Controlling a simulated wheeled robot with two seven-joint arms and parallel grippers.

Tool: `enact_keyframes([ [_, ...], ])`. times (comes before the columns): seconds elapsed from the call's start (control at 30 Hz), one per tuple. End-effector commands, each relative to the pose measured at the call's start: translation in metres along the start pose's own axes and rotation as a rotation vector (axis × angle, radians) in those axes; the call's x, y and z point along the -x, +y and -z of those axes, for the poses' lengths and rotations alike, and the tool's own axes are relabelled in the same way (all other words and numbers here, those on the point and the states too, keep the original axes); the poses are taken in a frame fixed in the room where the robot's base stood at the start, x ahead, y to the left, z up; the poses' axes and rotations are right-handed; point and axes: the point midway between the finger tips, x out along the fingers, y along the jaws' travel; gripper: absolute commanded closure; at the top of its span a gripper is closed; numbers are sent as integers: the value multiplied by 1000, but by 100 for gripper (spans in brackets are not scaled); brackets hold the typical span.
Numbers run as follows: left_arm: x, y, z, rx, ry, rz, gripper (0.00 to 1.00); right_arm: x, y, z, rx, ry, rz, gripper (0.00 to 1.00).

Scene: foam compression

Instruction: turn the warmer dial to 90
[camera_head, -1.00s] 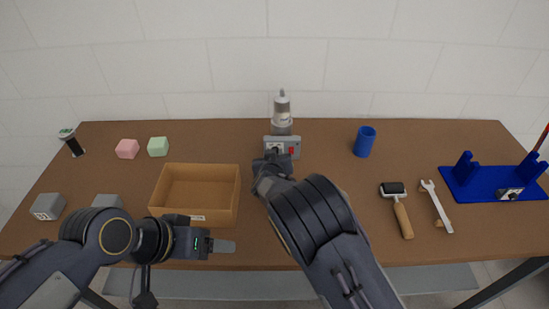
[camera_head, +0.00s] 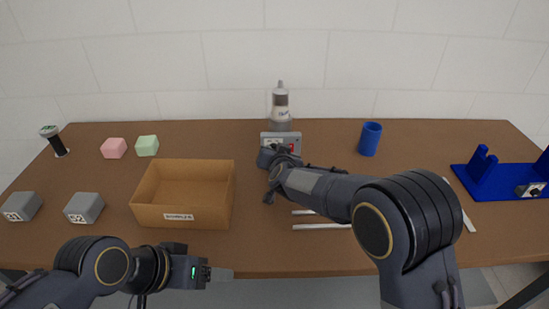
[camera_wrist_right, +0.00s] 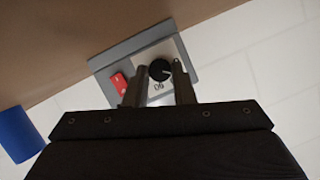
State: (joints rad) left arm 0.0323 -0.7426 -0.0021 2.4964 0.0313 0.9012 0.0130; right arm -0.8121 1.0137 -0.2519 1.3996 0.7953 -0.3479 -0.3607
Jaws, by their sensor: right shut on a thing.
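The warmer (camera_head: 268,139) is a grey box with a red switch (camera_head: 291,147) at the back middle of the table. A clear bottle (camera_head: 281,103) with a pale cap stands upright on it. In the right wrist view the warmer's round black dial (camera_wrist_right: 160,69) sits between the two fingers of my right gripper (camera_wrist_right: 158,76), which is shut on it. A small pale mark shows on the dial, and "90" is printed close to it on the light panel. My left gripper (camera_head: 222,274) is over the front table edge, away from the warmer; its finger gap is unclear.
An open cardboard box (camera_head: 183,222) stands left of the warmer. Grey blocks (camera_head: 84,208), a pink cube (camera_head: 114,148) and a green cube (camera_head: 147,146) lie further left. A blue cup (camera_head: 370,139) and a blue rack (camera_head: 500,180) are right. My right arm covers the right front.

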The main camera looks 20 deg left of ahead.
Motion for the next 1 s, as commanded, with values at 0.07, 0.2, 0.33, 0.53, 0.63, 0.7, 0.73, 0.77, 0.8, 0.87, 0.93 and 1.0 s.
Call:
enact_keyframes([
  [0.07,-2,-1,-1,0,0,0,30,0,1,-1,-6,-2,2,100],
  [0.2,-1,-1,-1,0,0,0,30,0,0,-1,-8,-3,3,100],
  [0.33,-1,-1,-1,0,0,0,30,0,0,-1,-8,-3,3,100],
  [0.53,-1,-1,-1,0,0,0,30,0,0,-1,-8,-3,3,63],
  [0.63,-1,-1,-1,0,0,0,30,0,0,-1,-8,-3,3,55],
  [0.7,-1,-1,-1,0,0,0,30,0,0,-1,-8,-2,3,55],
  [0.73,-1,-1,-1,0,0,0,30,0,0,0,-8,-2,3,55],
  [0.77,-1,-1,-1,0,0,0,30,0,0,0,-8,-2,3,55],
  [0.8,-1,-1,-1,0,0,0,30,0,0,0,-8,-2,3,55],
  [0.87,-1,-1,-1,0,0,0,30,1,0,0,-8,-1,3,55],
  [0.93,-2,-1,-1,0,0,0,30,4,0,0,-8,-1,4,55],
  [1.0,-3,-2,-2,0,0,0,30,12,0,0,-8,-1,4,55],
])
